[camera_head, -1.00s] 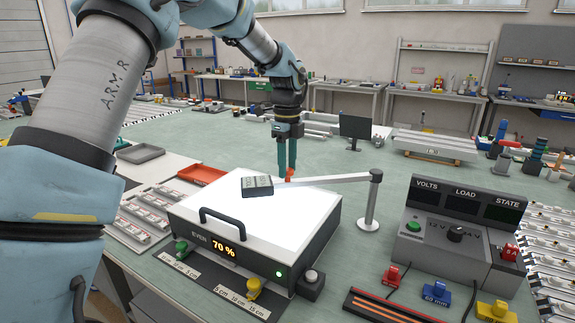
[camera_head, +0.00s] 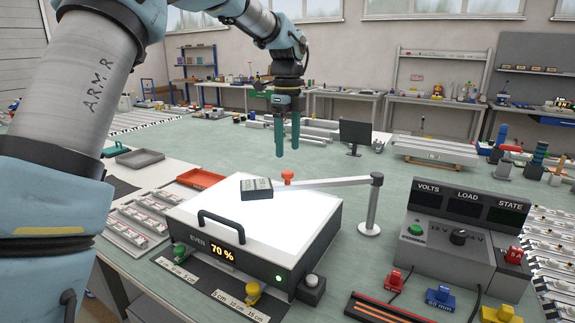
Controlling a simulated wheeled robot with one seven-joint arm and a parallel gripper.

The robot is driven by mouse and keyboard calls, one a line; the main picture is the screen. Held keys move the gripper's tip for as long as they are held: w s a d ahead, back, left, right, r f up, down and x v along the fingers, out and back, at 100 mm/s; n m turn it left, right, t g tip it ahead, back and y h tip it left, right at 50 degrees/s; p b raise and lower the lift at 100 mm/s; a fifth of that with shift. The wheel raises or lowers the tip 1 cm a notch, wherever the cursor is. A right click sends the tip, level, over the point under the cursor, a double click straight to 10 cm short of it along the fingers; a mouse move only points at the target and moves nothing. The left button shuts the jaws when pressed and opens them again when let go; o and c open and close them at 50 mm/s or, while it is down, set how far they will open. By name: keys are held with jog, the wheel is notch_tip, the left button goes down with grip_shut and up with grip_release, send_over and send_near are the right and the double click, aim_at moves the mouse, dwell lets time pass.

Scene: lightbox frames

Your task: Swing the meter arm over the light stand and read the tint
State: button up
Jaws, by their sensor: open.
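The light stand (camera_head: 285,215) is a box with a bright white top, a front handle and a "70 %" display. The meter arm (camera_head: 325,183) is a pale bar running left from a grey post (camera_head: 373,205) at the stand's right. The dark meter head (camera_head: 256,189) at its end is over the lit top, toward the back. An orange-red knob (camera_head: 287,176) stands up from the bar near the head. My gripper (camera_head: 287,153) has teal fingers pointing down, apart and empty, above and behind the knob, not touching it. The meter's reading is too small to make out.
A dark console (camera_head: 455,235) with VOLTS, LOAD and STATE displays stands at right. Green (camera_head: 180,251) and yellow (camera_head: 252,292) knobs sit before the stand. An orange-red tray (camera_head: 202,178) and grey tray (camera_head: 140,158) lie at left.

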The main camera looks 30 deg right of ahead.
jog(key=shift+r, duration=2)
